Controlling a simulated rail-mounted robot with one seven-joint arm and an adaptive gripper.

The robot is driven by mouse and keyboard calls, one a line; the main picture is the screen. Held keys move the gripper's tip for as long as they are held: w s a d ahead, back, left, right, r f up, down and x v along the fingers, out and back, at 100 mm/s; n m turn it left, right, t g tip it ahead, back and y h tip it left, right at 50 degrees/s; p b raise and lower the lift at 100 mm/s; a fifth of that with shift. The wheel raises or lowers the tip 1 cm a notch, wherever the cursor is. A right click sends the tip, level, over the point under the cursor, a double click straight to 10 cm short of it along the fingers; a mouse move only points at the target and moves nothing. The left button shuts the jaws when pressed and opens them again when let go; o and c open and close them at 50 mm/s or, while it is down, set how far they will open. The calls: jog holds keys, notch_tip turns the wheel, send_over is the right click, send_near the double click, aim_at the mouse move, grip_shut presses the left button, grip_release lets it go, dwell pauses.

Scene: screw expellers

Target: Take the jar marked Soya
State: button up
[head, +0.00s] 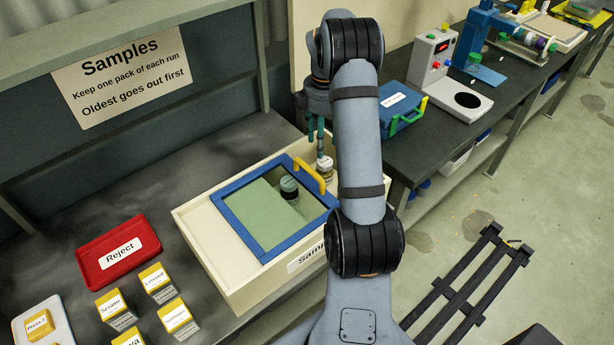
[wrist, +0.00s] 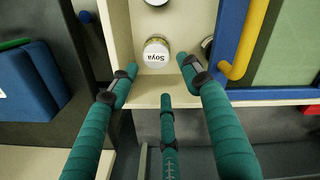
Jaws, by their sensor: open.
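The jar marked Soya (wrist: 156,55) stands upright in an uncovered strip of the cream sample box (wrist: 119,30), its white lid facing the wrist camera. My gripper (wrist: 160,78) is open and empty, its teal fingers spread around the near side of the jar, apart from it. In the head view my gripper (head: 316,135) hangs over the right end of the box (head: 195,225). A jar with a pale lid (head: 325,168) shows just below it there; its marking cannot be read.
A blue-framed window lid (head: 240,228) with a yellow handle (head: 309,175) covers much of the box; the handle is right of the jar in the wrist view (wrist: 245,45). Another jar (wrist: 207,45) is partly hidden by the frame. A further pale lid (wrist: 156,2) is beyond Soya.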

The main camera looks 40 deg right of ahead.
aim_at(325, 161)
notch_tip(325, 161, down, 5)
jog(key=shift+s+r, duration=0.15)
jog(key=shift+s+d+f+p, duration=0.15)
jog(key=shift+f+p, duration=0.3)
jog(key=shift+f, duration=1.05)
jog(key=shift+d+f+p, duration=0.2)
jog(key=shift+f+p, duration=0.25)
jog(key=shift+f, duration=1)
jog(key=shift+c, duration=0.3)
jog(key=c, duration=0.8)
jog(key=shift+r, duration=0.1)
